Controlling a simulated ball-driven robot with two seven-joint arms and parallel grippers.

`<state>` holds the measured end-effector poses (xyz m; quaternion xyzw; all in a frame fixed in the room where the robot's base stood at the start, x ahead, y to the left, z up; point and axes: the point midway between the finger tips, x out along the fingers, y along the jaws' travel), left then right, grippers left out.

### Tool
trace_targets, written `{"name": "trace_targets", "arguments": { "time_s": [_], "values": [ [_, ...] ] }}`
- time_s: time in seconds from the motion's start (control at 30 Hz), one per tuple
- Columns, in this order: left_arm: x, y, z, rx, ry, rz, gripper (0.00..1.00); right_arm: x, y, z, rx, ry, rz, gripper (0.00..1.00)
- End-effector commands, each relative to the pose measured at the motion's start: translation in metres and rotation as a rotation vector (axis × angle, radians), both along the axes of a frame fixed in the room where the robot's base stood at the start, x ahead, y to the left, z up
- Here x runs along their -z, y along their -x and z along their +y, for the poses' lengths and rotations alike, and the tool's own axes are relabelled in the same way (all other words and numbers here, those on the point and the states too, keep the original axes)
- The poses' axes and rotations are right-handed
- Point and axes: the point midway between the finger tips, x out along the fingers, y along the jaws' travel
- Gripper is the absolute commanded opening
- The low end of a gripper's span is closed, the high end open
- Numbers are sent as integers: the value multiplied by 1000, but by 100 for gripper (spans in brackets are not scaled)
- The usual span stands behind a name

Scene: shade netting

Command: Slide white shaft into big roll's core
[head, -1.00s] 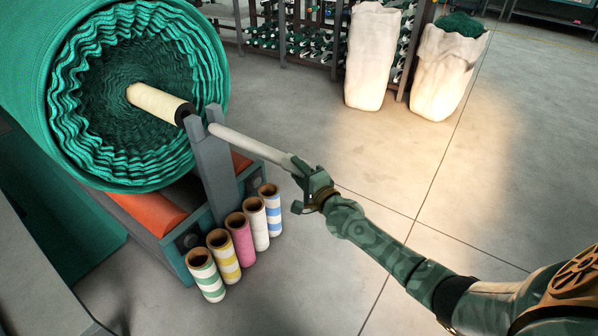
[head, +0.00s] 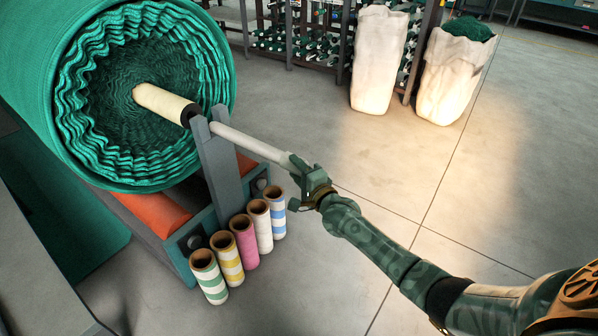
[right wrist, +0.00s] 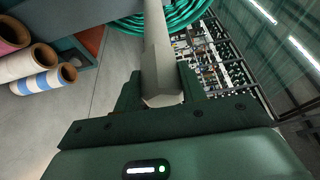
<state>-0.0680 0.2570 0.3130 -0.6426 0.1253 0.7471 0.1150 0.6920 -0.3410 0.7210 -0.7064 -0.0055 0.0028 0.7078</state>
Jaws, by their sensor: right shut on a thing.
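The big green roll (head: 28,60) lies on its side at the upper left, its ruffled end facing me. Its cream core (head: 160,102) sticks out, with a dark open end beside the grey forked upright (head: 222,172). The white shaft (head: 250,143) points at that end. Its far tip is at the fork's notch, partly behind a prong; I cannot tell whether it enters the core. My right gripper (head: 296,168) is shut on the shaft's near end. The right wrist view shows the shaft (right wrist: 156,55) between the fingers (right wrist: 160,92). My left gripper is not in view.
Several striped and plain tubes (head: 245,240) stand in a row below the upright, beside the teal-edged stand with an orange roller (head: 152,212). Two white sacks (head: 378,60) and a bobbin rack (head: 290,40) are at the back. The floor to the right is clear.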

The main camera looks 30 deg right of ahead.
Motion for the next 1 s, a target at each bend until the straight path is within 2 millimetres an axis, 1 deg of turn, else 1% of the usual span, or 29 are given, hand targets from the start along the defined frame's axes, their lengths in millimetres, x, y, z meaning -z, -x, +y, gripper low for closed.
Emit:
{"name": "trace_targets", "arguments": {
  "time_s": [0.03,1.0],
  "values": [
    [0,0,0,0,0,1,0,-5,-3,0,1,-5,-12,0],
    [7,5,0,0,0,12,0,-5,-24,9,1,-4,-11,0]
  ]
}}
